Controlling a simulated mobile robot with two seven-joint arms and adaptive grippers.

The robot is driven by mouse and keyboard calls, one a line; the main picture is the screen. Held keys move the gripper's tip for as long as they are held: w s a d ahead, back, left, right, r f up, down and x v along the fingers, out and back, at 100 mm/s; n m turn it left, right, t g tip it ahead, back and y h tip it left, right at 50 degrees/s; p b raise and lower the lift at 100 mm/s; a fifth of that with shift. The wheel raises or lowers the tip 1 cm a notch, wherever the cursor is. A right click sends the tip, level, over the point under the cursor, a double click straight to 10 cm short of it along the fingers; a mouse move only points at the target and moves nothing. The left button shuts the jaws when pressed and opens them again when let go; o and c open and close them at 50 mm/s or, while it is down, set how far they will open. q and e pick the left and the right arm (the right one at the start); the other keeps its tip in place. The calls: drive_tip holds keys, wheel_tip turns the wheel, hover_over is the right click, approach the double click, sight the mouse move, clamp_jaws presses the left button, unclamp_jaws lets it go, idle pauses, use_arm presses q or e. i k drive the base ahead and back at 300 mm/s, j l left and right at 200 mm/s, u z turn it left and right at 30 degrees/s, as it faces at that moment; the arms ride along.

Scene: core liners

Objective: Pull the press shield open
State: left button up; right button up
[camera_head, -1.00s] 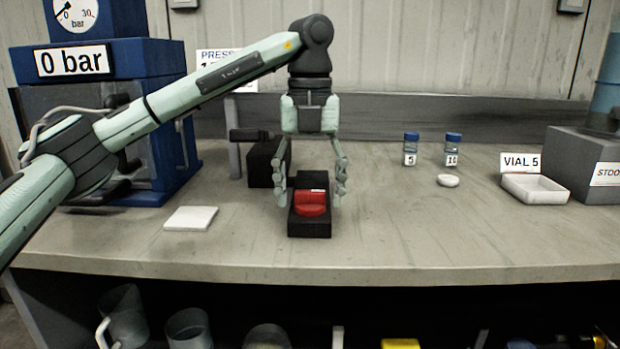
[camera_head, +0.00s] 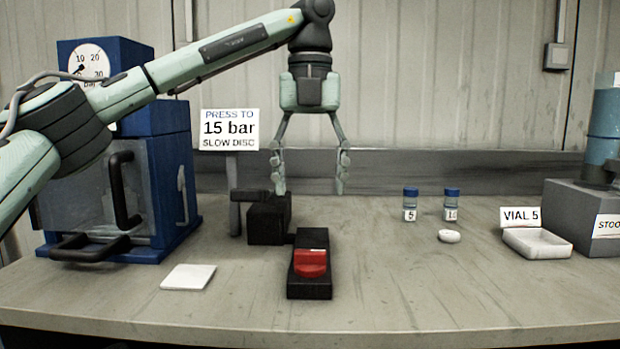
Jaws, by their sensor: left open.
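The blue press (camera_head: 172,165) stands at the left back of the bench. Its clear shield (camera_head: 88,193) covers the front and looks closed, with a dark upright handle (camera_head: 122,190) on it. My left arm crosses in front of the press's upper part and hides some of it. My left gripper (camera_head: 311,190) is open and empty. It hangs pointing down above the bench, right of the press and above the black block with a red switch (camera_head: 311,263), apart from it. My right gripper is not in view.
A "15 bar" sign (camera_head: 229,129) stands right of the press, behind a black block (camera_head: 268,222). A white tile (camera_head: 188,277) lies in front.

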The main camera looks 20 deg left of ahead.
sight(124, 223)
drive_tip(key=k, duration=1)
